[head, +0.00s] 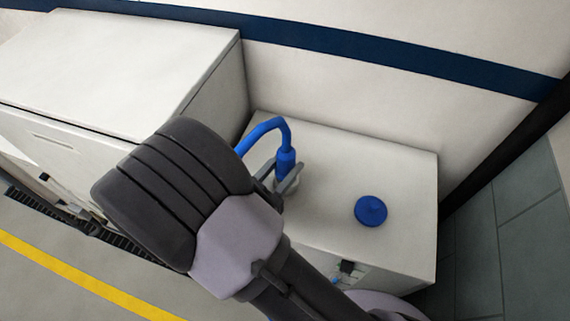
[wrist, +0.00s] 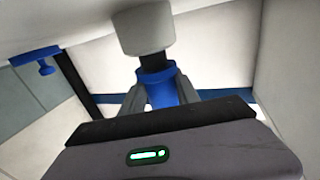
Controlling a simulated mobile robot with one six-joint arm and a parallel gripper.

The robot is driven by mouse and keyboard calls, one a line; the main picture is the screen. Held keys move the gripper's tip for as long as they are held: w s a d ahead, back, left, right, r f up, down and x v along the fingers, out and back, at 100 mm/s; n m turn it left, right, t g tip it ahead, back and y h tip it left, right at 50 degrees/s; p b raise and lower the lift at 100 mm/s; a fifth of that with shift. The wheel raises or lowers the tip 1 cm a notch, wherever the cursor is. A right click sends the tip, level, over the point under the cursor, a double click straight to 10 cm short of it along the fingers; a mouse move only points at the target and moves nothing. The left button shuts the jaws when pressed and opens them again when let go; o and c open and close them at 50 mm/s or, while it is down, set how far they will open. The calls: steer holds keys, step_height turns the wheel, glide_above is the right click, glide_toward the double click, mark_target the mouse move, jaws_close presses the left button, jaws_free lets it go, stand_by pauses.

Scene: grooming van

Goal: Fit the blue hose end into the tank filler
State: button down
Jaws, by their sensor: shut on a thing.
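My gripper (head: 281,179) is shut on the blue hose end (head: 286,163) above the white tank. In the wrist view, which shows the scene upside down, the gripper's fingers (wrist: 159,98) stand on both sides of the blue hose end (wrist: 158,85). Its black tip (wrist: 154,64) points at the white tank filler (wrist: 143,30). The tip meets the filler's rim in the picture, a little off the filler's middle line. I cannot tell whether it is inside. In the head view the filler (head: 283,190) is mostly hidden by the fingers.
A blue cap (head: 370,211) lies on the tank top (head: 325,215), right of the filler; it also shows in the wrist view (wrist: 36,58). A larger white cabinet (head: 120,60) stands at the left. The van wall (head: 350,85) rises behind the tank.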

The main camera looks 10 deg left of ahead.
steer(key=shift+s+d+f, duration=0.1)
steer(key=shift+f, duration=0.25)
